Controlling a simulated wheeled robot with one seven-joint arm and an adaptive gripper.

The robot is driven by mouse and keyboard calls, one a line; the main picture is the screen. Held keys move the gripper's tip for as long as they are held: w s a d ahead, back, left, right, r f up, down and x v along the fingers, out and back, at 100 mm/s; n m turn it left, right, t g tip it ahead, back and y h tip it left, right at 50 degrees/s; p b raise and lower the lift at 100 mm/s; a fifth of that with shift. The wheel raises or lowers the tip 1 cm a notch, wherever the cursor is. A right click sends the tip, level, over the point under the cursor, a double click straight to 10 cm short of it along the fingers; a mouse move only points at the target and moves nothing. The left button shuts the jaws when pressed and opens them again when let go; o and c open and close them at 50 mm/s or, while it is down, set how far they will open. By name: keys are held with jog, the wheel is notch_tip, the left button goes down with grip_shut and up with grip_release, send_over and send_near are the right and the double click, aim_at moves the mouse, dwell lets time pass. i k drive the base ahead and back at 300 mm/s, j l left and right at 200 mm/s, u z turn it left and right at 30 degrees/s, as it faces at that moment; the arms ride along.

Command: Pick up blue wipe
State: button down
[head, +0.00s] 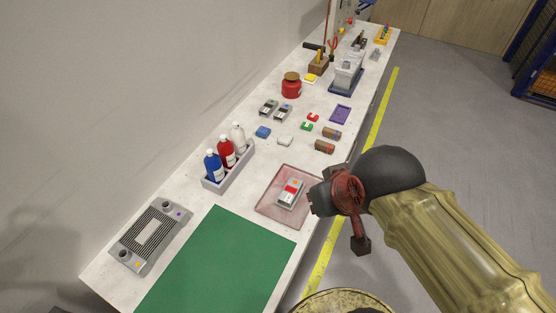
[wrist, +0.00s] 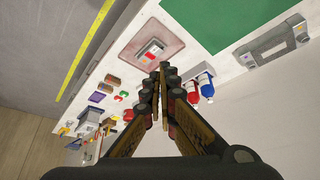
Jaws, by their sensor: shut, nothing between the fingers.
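My gripper (head: 316,199) is over the bench's front edge, beside the pinkish tray and well apart from the wipe. In the wrist view my gripper (wrist: 163,68) has its fingertips together, with nothing between them.
The pinkish tray (head: 264,208) holds a grey and red device (head: 291,192). A bottle rack (head: 229,168) stands behind the tray, near the wall. Green and red clips, brown cylinders and a red jar (head: 291,87) stand around the wipe. The green mat (head: 215,265) is clear.

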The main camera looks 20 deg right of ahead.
aim_at(262, 131)
jog(key=i+l+u, duration=0.2)
jog(key=l, duration=0.2)
jog(key=i+l+u, duration=0.2)
jog(key=l, duration=0.2)
jog(key=l+u, duration=0.2)
jog(key=l, duration=0.2)
jog(key=l+u, duration=0.2)
jog(key=l, duration=0.25)
jog(key=i+l+u, duration=0.15)
jog(key=i+l, duration=0.15)
jog(key=i+l+u, duration=0.2)
jog(key=l, duration=0.25)
